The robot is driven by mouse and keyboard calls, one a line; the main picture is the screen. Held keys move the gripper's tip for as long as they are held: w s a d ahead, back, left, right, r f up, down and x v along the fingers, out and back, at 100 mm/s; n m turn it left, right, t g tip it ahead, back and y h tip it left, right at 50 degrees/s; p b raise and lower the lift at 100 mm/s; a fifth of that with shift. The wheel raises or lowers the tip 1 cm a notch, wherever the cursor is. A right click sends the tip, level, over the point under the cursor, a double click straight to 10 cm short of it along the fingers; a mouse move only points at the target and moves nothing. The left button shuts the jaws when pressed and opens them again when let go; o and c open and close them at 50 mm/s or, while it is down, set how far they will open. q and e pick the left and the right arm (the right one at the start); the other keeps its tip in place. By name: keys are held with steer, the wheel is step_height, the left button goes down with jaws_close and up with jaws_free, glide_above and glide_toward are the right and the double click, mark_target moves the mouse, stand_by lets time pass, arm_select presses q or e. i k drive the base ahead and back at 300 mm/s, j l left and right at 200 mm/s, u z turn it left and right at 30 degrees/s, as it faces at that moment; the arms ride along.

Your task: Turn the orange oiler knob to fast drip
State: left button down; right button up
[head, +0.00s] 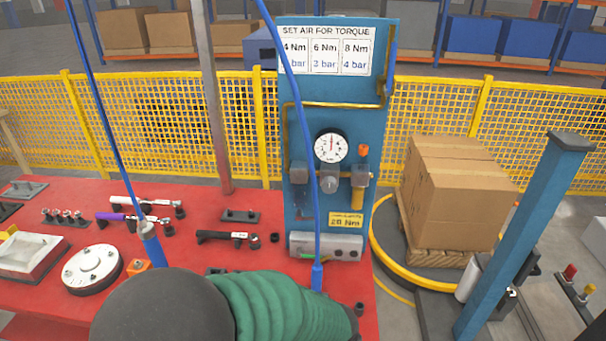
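The orange oiler knob (364,150) is small and sits on top of the right-hand unit of the air set, on the blue upright panel (300,215). A yellow-brown bowl (358,201) hangs below that unit. The round white pressure gauge (331,147) is left of the knob, with a grey regulator knob (329,184) below it. The knob's setting marks are too small to read. Neither of my grippers shows in the head view, and nothing is touching the orange knob.
A large dark and green ribbed shape (270,306) hides the front of the red table (190,245). Blue hoses cross the view, one just left of the gauge. Torque wrenches (145,202) lie on the table. A blue post (520,245) and carton (455,195) stand right.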

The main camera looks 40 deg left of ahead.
mark_target(362, 149)
steer(key=u, duration=1.25)
